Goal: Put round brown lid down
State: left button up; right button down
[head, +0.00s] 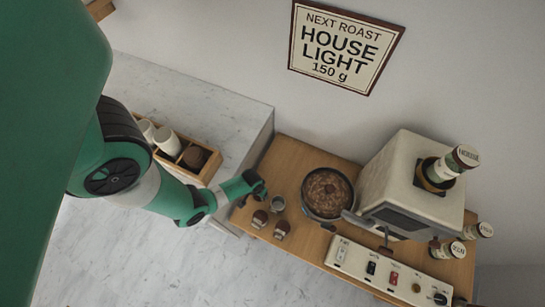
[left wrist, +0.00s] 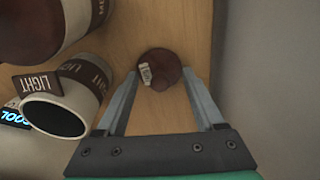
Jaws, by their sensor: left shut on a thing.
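The round brown lid (left wrist: 160,68) is between the fingertips of my left gripper (left wrist: 162,85) in the left wrist view, with a small white tag on it. The gripper is shut on it, and wood shows beyond it. I cannot tell whether the lid touches the wood. In the head view my left gripper (head: 244,200) is at the left end of the wooden cart top; the lid cannot be made out there. A white canister labelled LIGHT (left wrist: 83,75) lies left of the fingers in the wrist view, its dark mouth showing. My right gripper is not in view.
A wooden tray (head: 212,168) with cups is on the marble counter.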

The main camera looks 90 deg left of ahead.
aim_at(258, 197)
pick_arm(q)
jog(key=shift+f, duration=0.2)
jog(key=o, duration=1.3)
jog(key=shift+r, duration=0.1)
jog(key=r+p, duration=0.3)
jog(key=r, duration=0.1)
jog(key=r+p, duration=0.4)
jog(key=d+r+p, duration=0.1)
jog(key=r+p, duration=0.3)
jog(key=shift+s+d+r, duration=0.1)
jog(key=shift+s+r, duration=0.05)
jog(key=shift+s, duration=0.25)
